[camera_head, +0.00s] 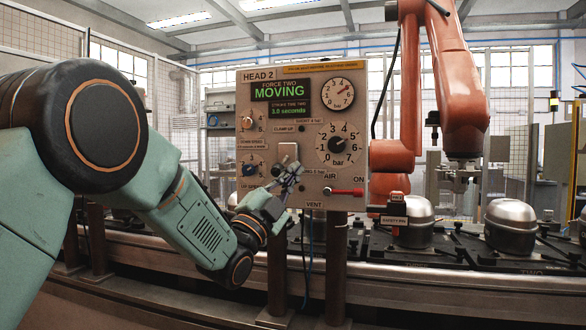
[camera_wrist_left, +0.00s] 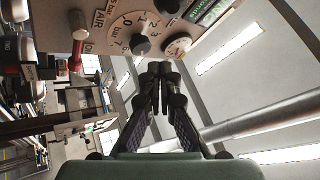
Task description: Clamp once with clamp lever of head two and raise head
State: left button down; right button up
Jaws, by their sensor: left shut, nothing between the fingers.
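The HEAD 2 panel (camera_head: 255,110) stands in front of me. Its green display (camera_head: 275,93) reads "FORCE TWO MOVING" and a stroke time of 3.0 seconds. A pale lever plate (camera_head: 288,152) sits low in the panel's middle; my gripper covers its lower part, so I cannot tell the lever's position. My left gripper (camera_head: 291,177) is in front of this plate, fingers pointing up; contact is unclear. In the left wrist view the gripper (camera_wrist_left: 161,75) is shut and empty, with the panel's dials beyond. My right gripper is not in view.
A red air lever (camera_head: 344,191) points toward ON at the panel's lower right. An orange robot arm (camera_head: 400,110) stands right of the panel. Metal domed compressors (camera_head: 510,222) rest on the conveyor behind.

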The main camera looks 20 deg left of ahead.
pick_arm(q)
jog(key=s+a+f, duration=0.2)
jog(key=s+f, duration=0.2)
jog(key=f, duration=0.2)
jog(key=shift+s+a+p, duration=0.25)
jog(key=shift+a+p, duration=0.05)
jog(key=shift+a, duration=0.05)
